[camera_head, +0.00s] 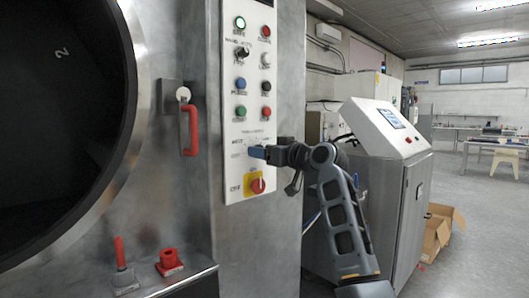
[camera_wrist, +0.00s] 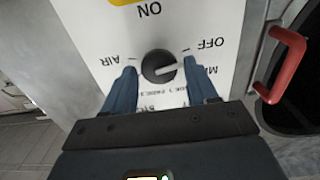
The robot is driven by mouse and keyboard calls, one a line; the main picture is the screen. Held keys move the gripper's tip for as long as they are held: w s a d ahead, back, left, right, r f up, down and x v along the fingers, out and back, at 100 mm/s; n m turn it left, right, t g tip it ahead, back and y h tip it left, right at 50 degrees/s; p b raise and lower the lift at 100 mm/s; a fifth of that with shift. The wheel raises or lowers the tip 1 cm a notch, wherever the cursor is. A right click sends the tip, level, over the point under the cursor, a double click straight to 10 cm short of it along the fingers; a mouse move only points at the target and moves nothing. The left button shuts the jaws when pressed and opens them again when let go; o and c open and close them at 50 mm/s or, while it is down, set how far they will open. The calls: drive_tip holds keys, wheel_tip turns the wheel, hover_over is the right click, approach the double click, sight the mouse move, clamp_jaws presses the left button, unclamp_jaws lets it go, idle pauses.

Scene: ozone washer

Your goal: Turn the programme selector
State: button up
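The programme selector is a round black knob (camera_wrist: 157,64) with a light pointer line. It sits on the white control panel (camera_head: 233,165), with labels AIR, OFF and one starting with M around it. The pointer lies towards the right of the wrist view, on the OFF side. My gripper (camera_wrist: 160,72) is open, with one blue finger on either side of the knob. Small gaps appear between fingers and knob; whether they touch is unclear. In the head view my gripper (camera_head: 257,152) is at the lower panel and hides the selector.
A yellow-backed red switch (camera_head: 257,185) sits just below. Push buttons and a small black selector (camera_head: 241,52) are above. A red door handle (camera_head: 189,130) projects at left beside the open round door. A console (camera_head: 385,125) stands behind my arm.

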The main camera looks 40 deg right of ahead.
drive_tip(key=c, duration=0.8)
drive_tip(key=shift+m+p, duration=0.3)
drive_tip(key=shift+d+f+m+p, duration=0.1)
drive_tip(key=shift+m+p, duration=2.85)
drive_tip(key=shift+m, duration=0.85)
drive_tip(key=shift+d+f+m+p, duration=0.1)
drive_tip(key=shift+m+p, duration=2.8)
drive_tip(key=shift+m, duration=0.9)
